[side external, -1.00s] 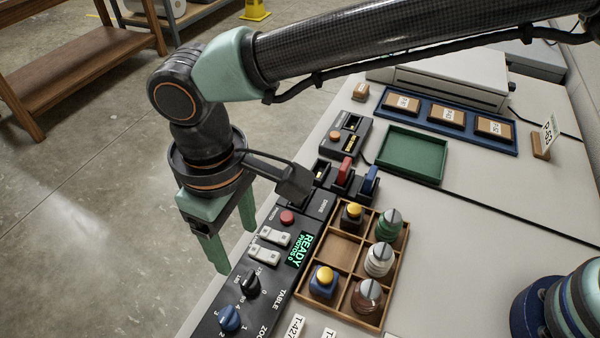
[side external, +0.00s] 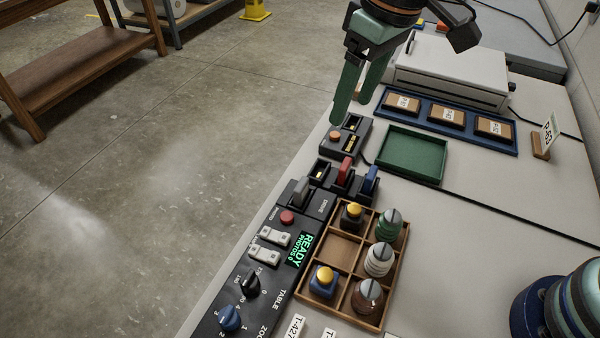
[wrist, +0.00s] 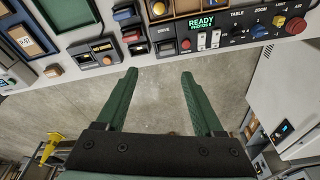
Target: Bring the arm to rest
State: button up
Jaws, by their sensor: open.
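My gripper (side external: 352,108) is in the upper middle of the side view, raised near the table's left edge, with its two green fingers pointing down. The fingers are apart with nothing between them. In the wrist view my gripper (wrist: 159,74) also shows open and empty, with bare floor behind the fingers. The rest of my arm is mostly out of the side view.
The control panel (side external: 250,300) reads READY. A small box with an orange button (side external: 335,135) is below the fingers in the picture. A green tray (side external: 412,155), a blue tray (side external: 420,110), a white machine (side external: 450,70) and a wooden compartment box (side external: 340,248) stand on the table.

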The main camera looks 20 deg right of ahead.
jog(key=s+d+m+t, duration=0.1)
jog(key=s+d+m, duration=0.1)
jog(key=d, duration=1)
jog(key=s+d+m+t+h, duration=0.1)
jog(key=s+d+m+t, duration=0.1)
jog(key=d, duration=1)
jog(key=s+m, duration=0.1)
jog(key=s, duration=0.1)
jog(key=shift+s+d+r+m+t, duration=0.2)
jog(key=shift+s+d+m+t, duration=0.1)
jog(key=shift+s, duration=0.05)
